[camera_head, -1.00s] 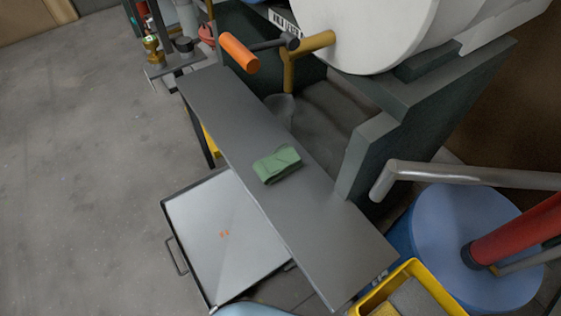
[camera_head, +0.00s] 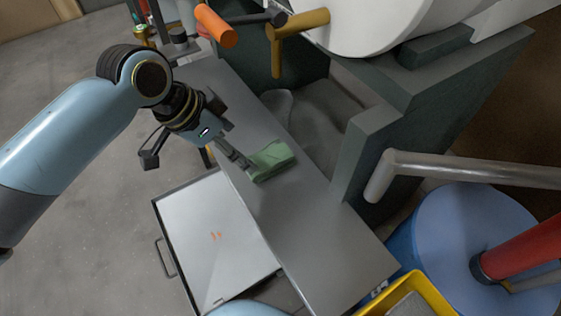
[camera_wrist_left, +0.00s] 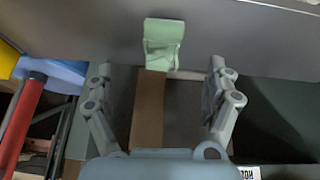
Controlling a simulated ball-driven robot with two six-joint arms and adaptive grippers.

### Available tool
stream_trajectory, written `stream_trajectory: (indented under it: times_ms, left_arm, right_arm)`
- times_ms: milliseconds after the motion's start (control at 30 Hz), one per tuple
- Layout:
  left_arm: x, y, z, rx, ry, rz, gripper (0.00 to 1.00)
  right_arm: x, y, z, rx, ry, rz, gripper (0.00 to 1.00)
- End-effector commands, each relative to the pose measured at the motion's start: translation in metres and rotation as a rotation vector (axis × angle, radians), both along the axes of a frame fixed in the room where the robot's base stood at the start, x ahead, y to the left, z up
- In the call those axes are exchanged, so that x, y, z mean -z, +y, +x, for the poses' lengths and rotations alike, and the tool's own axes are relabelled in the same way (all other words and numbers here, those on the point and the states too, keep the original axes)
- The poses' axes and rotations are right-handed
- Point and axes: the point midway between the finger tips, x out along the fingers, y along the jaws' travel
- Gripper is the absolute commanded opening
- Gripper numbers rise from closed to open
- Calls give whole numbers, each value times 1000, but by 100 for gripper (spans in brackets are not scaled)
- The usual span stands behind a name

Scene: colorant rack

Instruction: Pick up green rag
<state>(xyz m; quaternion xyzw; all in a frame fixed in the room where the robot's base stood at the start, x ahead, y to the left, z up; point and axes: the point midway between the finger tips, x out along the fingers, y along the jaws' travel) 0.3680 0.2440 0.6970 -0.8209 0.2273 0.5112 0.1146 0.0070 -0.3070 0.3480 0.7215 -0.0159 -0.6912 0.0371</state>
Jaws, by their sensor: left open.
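The green rag (camera_head: 270,161) lies folded on the narrow dark grey shelf (camera_head: 315,225). My left gripper (camera_head: 198,162) is open and empty, on the left side of the shelf. In the head view one finger reaches over the shelf with its tip close to the rag's left end; I cannot tell whether it touches. In the left wrist view the pale green rag (camera_wrist_left: 163,42) shows ahead, roughly centred between the spread fingers (camera_wrist_left: 160,72) and beyond their tips. My right gripper is not in view.
A flat grey tray with a handle (camera_head: 205,240) is below the shelf. An orange-handled lever (camera_head: 216,27) and a yellow-brown bar (camera_head: 290,38) are above its far end. A dark machine frame (camera_head: 380,135) stands to the right. A yellow bin (camera_head: 425,290) and blue drum (camera_head: 440,240) are nearby.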

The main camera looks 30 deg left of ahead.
Motion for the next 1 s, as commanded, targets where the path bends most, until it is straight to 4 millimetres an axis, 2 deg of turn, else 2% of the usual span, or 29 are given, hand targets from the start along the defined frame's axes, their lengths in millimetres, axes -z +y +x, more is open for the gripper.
stream_trajectory:
  times_ms: [100, 400, 633, 833, 1000]
  left_arm:
    - [-16, 0, 13, 21, -67, 8, 87]
    - [22, -9, 32, 18, -65, 10, 87]
    - [39, -16, 41, 18, -67, 11, 87]
    - [67, -30, 53, 17, -65, 11, 87]
    - [78, -33, 60, 18, -66, 12, 87]
  right_arm:
    - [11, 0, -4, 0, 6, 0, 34]
    - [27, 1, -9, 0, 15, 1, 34]
    - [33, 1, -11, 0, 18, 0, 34]
    - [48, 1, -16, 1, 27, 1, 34]
    - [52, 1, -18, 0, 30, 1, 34]
